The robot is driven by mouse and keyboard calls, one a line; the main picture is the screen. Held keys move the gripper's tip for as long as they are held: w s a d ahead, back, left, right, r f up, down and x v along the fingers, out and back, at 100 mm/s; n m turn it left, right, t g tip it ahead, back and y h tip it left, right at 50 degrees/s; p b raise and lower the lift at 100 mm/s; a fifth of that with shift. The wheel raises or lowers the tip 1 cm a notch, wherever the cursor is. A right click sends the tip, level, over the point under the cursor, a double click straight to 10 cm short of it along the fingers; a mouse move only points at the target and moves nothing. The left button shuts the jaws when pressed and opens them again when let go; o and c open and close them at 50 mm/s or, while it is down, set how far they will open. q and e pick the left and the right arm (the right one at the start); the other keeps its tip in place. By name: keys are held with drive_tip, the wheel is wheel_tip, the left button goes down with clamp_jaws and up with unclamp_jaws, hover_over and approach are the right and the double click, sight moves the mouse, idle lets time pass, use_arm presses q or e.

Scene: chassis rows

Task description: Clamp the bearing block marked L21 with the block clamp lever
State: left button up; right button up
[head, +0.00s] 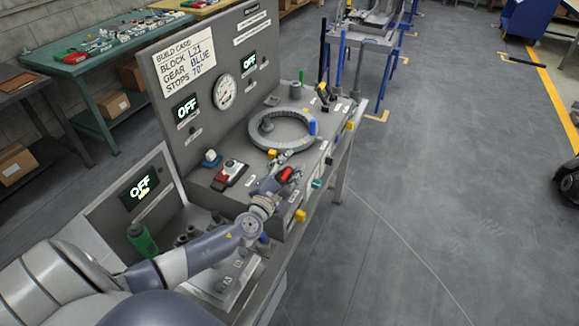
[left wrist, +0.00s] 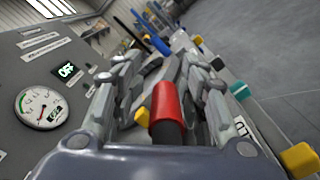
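My left gripper (head: 280,178) is over the front edge of the bench fixture. A red-tipped lever handle (head: 286,174) shows at its fingers; I take it for the clamp lever. In the left wrist view the red grip (left wrist: 167,103) with a dark shaft stands between the spread fingers, with a gap visible on its left. A white label (left wrist: 241,127) beside the right finger is partly hidden, and its full text cannot be read. The build card (head: 187,62) reads block L21, gear BLUE, stops 70°. I cannot make out the L21 block itself. My right gripper is not in view.
A grey ring (head: 284,129) with a blue piece lies behind the gripper. A red-and-white device (head: 230,175) sits to its left. Yellow (head: 300,216) and teal (head: 317,184) knobs stick out along the front edge. The panel (head: 205,95) rises behind; open floor lies right.

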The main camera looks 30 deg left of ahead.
use_arm(q)
drive_tip(key=shift+d+f, duration=0.1)
drive_tip(key=shift+s+d, duration=0.1)
drive_tip(key=shift+s+f, duration=0.1)
drive_tip(key=shift+s, duration=0.2)
drive_tip(key=s, duration=0.7)
drive_tip(key=s+d, duration=0.1)
drive_tip(key=s, duration=0.3)
